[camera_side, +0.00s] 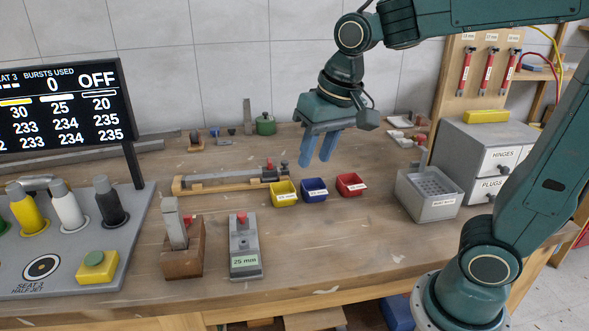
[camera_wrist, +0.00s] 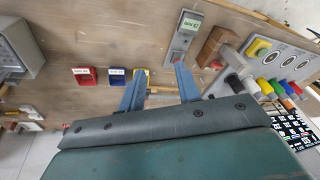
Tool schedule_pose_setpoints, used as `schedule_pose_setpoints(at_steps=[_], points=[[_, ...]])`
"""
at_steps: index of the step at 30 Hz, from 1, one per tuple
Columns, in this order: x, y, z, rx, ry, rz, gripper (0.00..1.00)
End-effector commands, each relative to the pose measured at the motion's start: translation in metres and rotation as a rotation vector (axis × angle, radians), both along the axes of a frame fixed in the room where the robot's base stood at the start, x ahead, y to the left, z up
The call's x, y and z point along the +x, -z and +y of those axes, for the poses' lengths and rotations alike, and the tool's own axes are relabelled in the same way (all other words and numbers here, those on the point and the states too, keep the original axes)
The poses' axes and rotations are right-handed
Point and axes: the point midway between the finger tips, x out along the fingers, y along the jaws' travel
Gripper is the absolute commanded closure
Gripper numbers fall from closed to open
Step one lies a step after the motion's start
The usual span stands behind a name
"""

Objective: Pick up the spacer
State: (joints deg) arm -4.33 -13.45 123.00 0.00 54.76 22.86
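My gripper (camera_side: 316,162) hangs above the workbench, behind the small bins, with its two blue fingers apart and nothing between them. The fingers also show apart in the wrist view (camera_wrist: 158,68). I cannot make out which thing is the spacer. Small labelled bins stand in a row on the bench: yellow (camera_side: 284,194), blue (camera_side: 314,190) and red (camera_side: 351,185). Their labels are too small to read and their contents are not clear. A grey metal fixture (camera_side: 243,252) labelled "25 mm", with a red part on top, stands at the front.
A wooden block with a metal piece (camera_side: 182,250) stands left of the fixture. A long rail on a wooden base (camera_side: 228,179) lies behind. A grey perforated box (camera_side: 431,196) and drawers (camera_side: 482,150) stand right. A control panel (camera_side: 60,255) fills the left. The front-right bench is clear.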

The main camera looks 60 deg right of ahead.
Motion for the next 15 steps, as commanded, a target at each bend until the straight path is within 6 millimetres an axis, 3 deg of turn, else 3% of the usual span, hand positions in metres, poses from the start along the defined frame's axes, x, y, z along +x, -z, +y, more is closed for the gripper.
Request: schedule_pose_setpoints(at_steps=[15], points=[[0.097,0.050,0.031,0.039,0.237,0.171,0.66]])
